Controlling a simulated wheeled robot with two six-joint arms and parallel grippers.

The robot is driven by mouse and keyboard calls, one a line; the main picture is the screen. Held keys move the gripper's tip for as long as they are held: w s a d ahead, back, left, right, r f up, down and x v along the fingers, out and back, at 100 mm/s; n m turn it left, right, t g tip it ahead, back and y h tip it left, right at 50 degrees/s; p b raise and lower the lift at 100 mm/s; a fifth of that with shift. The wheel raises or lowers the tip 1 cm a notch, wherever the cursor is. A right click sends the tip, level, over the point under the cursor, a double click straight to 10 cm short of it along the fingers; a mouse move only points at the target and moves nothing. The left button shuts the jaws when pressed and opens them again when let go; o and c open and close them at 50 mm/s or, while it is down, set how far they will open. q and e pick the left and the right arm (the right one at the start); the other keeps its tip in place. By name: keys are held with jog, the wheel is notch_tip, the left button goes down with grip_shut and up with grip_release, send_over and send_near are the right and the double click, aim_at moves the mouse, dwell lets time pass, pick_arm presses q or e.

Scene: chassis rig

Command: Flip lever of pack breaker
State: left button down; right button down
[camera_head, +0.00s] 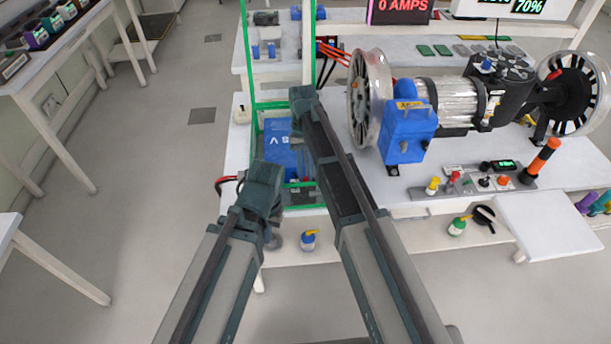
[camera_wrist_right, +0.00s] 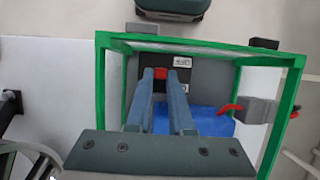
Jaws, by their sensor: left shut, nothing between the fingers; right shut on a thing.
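The pack is a blue box (camera_head: 280,137) inside a green-framed enclosure (camera_head: 253,90); its blue surface also shows in the right wrist view (camera_wrist_right: 205,122). There, a black breaker plate (camera_wrist_right: 146,68) with a white label carries a small red lever (camera_wrist_right: 160,73). My right gripper (camera_wrist_right: 161,76) is shut on the red lever, one finger on each side. In the head view my right wrist (camera_head: 303,100) hides its fingers. My left gripper (camera_head: 264,178) is shut and empty in front of the enclosure; its fingertips are hard to make out.
A motor with wheels (camera_head: 450,100) and a blue box with a yellow top (camera_head: 408,135) stand on the bench right of my right arm. A grey block with a red cable (camera_wrist_right: 262,110) sits at the enclosure's side.

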jog(key=c, duration=0.8)
grip_release()
jog(key=p+v, duration=1.3)
jog(key=shift+w+r, duration=0.15)
jog(key=shift+r, duration=0.2)
